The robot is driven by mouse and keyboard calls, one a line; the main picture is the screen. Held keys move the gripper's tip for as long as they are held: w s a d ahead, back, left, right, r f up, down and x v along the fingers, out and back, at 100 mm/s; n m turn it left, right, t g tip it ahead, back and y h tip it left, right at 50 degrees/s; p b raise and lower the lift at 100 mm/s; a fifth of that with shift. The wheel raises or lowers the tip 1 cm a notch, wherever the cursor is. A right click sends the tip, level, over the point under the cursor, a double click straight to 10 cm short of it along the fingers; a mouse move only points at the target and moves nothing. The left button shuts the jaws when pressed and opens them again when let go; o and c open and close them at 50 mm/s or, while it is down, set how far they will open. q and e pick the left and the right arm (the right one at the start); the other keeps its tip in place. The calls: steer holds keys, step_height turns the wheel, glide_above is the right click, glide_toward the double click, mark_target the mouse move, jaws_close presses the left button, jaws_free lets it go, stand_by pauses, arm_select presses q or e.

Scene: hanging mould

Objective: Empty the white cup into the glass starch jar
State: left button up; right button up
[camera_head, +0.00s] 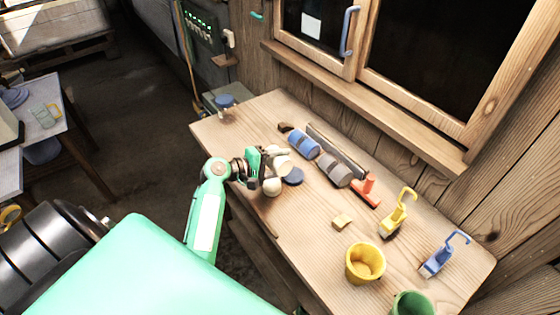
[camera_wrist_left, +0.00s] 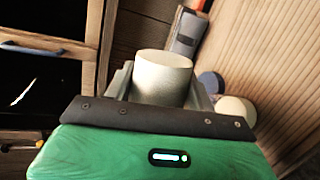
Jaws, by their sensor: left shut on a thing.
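My left gripper (camera_head: 270,165) is shut on the white cup (camera_head: 283,163) above the near left part of the table. In the left wrist view the cup (camera_wrist_left: 163,80) sits between the fingers and looks tilted relative to the table; its contents cannot be made out. A pale round top (camera_head: 272,187), perhaps the glass starch jar, shows just below the gripper and partly behind it. It also shows in the left wrist view (camera_wrist_left: 236,112), right of the cup and apart from it in the picture. A blue disc (camera_head: 293,176) lies next to it. My right gripper is not in view.
A blue cylinder (camera_head: 302,144) and a grey one (camera_head: 335,170) lie by a long dark bar. A red tool (camera_head: 368,190), yellow bucket (camera_head: 365,263), green bucket (camera_head: 411,304), and yellow (camera_head: 398,213) and blue (camera_head: 442,254) hooked tools stand right. A window sill borders the back.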

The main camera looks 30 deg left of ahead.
arm_select(q)
steer(key=shift+w+a+r+n+h+p, duration=0.15)
steer(key=shift+a+r+n+h+p, duration=0.2)
steer(key=shift+n+p, duration=0.4)
steer(key=shift+w+a+r+n+h+p, duration=0.1)
steer(key=shift+a+r+n+h+p, duration=0.2)
steer(key=shift+n+p, duration=0.4)
steer(key=shift+r+p, duration=0.2)
steer(key=shift+p, duration=0.2)
stand_by(0.3)
steer(key=shift+w+a, duration=0.1)
stand_by(0.8)
